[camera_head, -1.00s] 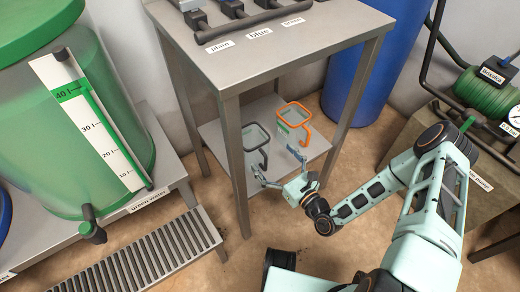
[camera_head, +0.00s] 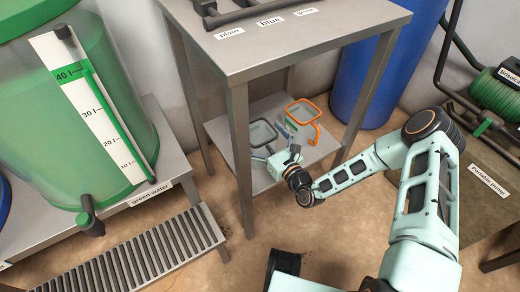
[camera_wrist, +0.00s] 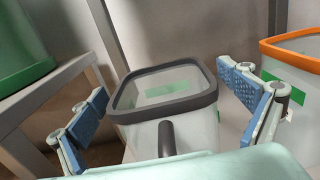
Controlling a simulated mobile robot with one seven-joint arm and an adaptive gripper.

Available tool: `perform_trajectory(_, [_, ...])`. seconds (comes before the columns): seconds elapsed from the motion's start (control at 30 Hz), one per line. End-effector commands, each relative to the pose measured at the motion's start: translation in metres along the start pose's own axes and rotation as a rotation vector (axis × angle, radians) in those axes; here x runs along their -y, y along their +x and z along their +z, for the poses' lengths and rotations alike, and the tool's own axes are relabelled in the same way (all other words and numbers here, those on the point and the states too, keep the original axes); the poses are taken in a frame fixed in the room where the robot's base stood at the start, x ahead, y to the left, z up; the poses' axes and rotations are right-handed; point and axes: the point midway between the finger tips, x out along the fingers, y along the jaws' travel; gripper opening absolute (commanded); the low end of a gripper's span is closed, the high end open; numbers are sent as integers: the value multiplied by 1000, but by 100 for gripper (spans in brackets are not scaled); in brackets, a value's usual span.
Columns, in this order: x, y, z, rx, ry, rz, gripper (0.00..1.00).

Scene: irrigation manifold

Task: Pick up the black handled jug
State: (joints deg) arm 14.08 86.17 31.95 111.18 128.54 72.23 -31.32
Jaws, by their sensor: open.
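The black handled jug (camera_head: 262,133) stands on the lower shelf of the steel table, with a dark rim and a clear body. In the wrist view the jug (camera_wrist: 165,88) is upright and straight ahead, its dark handle (camera_wrist: 166,138) facing me. My gripper (camera_head: 279,152) is at the front of the jug. In the wrist view my gripper (camera_wrist: 168,108) is open, with one blue-padded finger on each side of the jug and a gap to both sides. The bottom of the jug is hidden by my gripper.
An orange-rimmed jug (camera_head: 302,112) stands just right of the black one; it also shows in the wrist view (camera_wrist: 295,55). Table legs (camera_head: 240,160) flank the shelf (camera_head: 226,137), and the tabletop (camera_head: 290,45) is above. A slatted grate (camera_head: 150,255) lies at left.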

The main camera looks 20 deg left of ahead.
Motion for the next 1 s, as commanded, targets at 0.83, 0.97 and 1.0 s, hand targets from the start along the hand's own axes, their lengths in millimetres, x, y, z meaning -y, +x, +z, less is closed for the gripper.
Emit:
perform_trajectory(0.83, [0, 0, 1, 1, -1, 0, 32])
perform_trajectory(0.97, [1, 0, 8, 2, -1, 0, 32])
perform_trajectory(1.0, [1, 0, 13, 2, -2, 0, 32])
